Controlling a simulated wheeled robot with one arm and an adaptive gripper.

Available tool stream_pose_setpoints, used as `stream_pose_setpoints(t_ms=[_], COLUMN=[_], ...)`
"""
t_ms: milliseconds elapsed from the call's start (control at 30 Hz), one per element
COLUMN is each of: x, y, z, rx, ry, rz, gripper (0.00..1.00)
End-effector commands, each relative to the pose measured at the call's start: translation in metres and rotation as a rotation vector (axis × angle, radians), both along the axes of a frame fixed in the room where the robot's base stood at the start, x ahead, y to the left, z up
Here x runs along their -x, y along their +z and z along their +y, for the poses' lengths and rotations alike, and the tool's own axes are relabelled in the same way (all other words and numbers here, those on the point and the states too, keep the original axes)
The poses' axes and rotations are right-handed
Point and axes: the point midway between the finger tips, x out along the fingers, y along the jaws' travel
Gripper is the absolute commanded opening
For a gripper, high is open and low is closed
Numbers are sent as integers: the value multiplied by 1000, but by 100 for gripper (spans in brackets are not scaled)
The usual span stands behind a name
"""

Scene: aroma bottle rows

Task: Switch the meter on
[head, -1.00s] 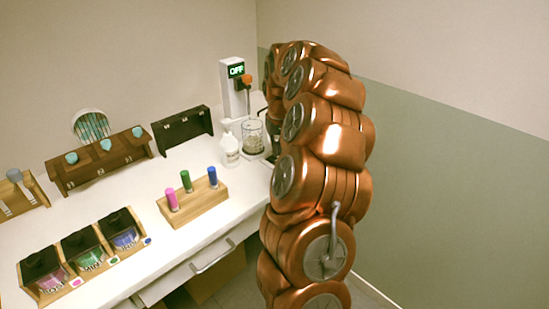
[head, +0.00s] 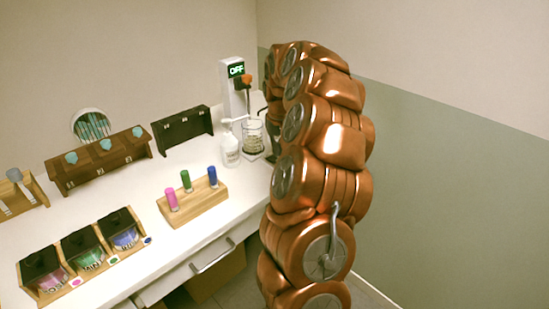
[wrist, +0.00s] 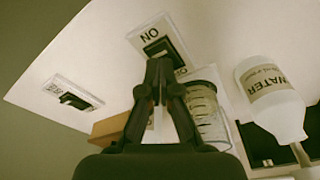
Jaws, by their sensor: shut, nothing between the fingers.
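The meter (head: 227,92) is a white upright unit at the back right of the counter. Its display (head: 236,70) reads OFF in green. In the wrist view, a black rocker switch (wrist: 157,46) sits on a white plate marked ON at one end; its other label is partly hidden. My gripper (wrist: 160,66) is shut and empty, its fingertips just in front of the lower edge of that switch. I cannot tell whether they touch it. In the head view my arm mostly hides the gripper.
A second black switch (wrist: 73,99) sits on a plate to the left. A glass beaker (head: 252,137) and a white WATER bottle (head: 230,150) stand close by. A wooden block with capped vials (head: 196,203) is further forward. The wall is close on the right.

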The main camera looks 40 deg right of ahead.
Motion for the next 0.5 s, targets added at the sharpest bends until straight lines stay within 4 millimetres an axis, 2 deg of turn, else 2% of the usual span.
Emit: stream_pose_setpoints(t_ms=[500], x=[0], y=[-7], z=[0], rx=[0], ry=[0], rz=[0], gripper=[0])
